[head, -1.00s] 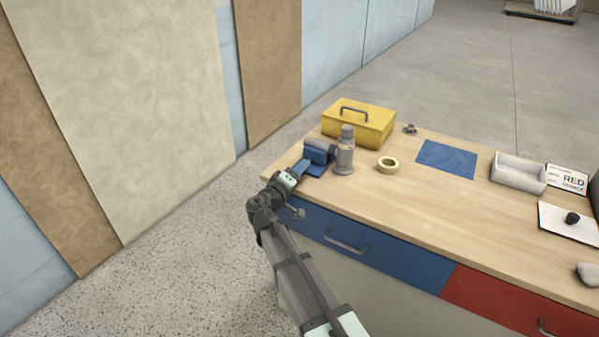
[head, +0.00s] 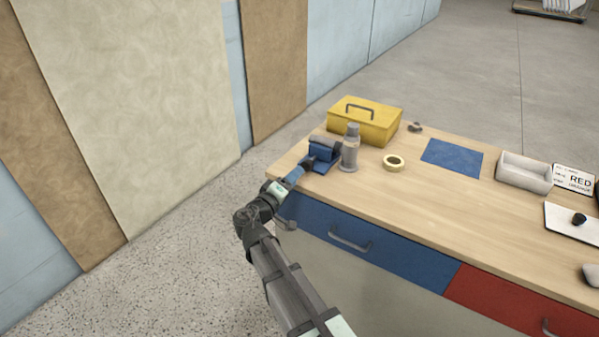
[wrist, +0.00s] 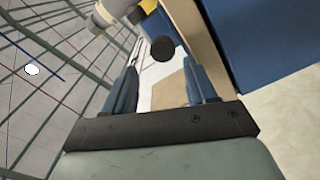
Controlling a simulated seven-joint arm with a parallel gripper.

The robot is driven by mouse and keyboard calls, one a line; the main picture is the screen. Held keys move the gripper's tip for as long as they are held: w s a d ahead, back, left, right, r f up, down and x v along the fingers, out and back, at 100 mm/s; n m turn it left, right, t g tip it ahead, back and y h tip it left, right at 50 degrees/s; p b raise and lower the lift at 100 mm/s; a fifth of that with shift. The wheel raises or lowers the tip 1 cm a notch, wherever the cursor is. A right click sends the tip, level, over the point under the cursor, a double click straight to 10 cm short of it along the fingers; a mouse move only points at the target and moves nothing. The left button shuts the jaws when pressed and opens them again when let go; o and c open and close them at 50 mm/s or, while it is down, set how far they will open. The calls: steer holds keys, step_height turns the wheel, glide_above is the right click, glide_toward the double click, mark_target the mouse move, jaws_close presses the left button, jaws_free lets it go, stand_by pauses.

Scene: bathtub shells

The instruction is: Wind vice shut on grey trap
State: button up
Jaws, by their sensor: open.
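The blue vice (head: 323,153) sits at the near left corner of the bench, with a darker grey rounded piece on top. A grey upright bottle-shaped fitting, seemingly the trap (head: 350,152), stands just right of it; whether the jaws touch it cannot be told. My gripper (head: 302,167) is at the vice's near left side, over the bench edge. In the wrist view its two blue fingers (wrist: 160,85) are apart, with nothing seen gripped. A dark round knob (wrist: 163,49), perhaps the end of the vice handle, shows beyond and between them. The screw is hidden.
A yellow toolbox (head: 365,121) stands behind the vice. A tape roll (head: 394,163), blue mat (head: 452,158) and grey tray (head: 524,172) lie to the right. The blue drawer front (head: 370,250) with its handle is below. Floor left of the bench is clear.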

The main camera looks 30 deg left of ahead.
steer(key=shift+s+f, duration=0.1)
steer(key=shift+s, duration=0.55)
steer(key=shift+w, duration=0.1)
steer(key=s+d+f+g+h, duration=0.1)
steer(key=s+d+f+g, duration=0.4)
steer(key=f, duration=0.5)
steer(key=s+d+f+g, duration=0.3)
steer(key=d+f+g, duration=0.3)
steer(key=f, duration=0.4)
steer(key=s+d+f+g+h, duration=0.1)
steer(key=s+d+f+g, duration=0.2)
steer(key=s+d+f, duration=0.5)
steer(key=s+d+f+m+g, duration=0.3)
steer(key=d+f, duration=0.4)
steer(key=d, duration=0.6)
steer(key=s+d+f+m+g+y, duration=0.1)
steer(key=s+d+f+m+g, duration=0.3)
steer(key=d, duration=1)
steer(key=s+d+f+m+g+y, duration=0.1)
steer(key=s+d+f+m+g, duration=0.2)
steer(key=s+d+f+m, duration=0.3)
steer(key=shift+s+d+f+g, duration=0.4)
steer(key=shift+s+d+f, duration=0.75)
steer(key=shift+d+f, duration=2.05)
steer(key=shift+d+r, duration=0.45)
steer(key=shift+r, duration=0.05)
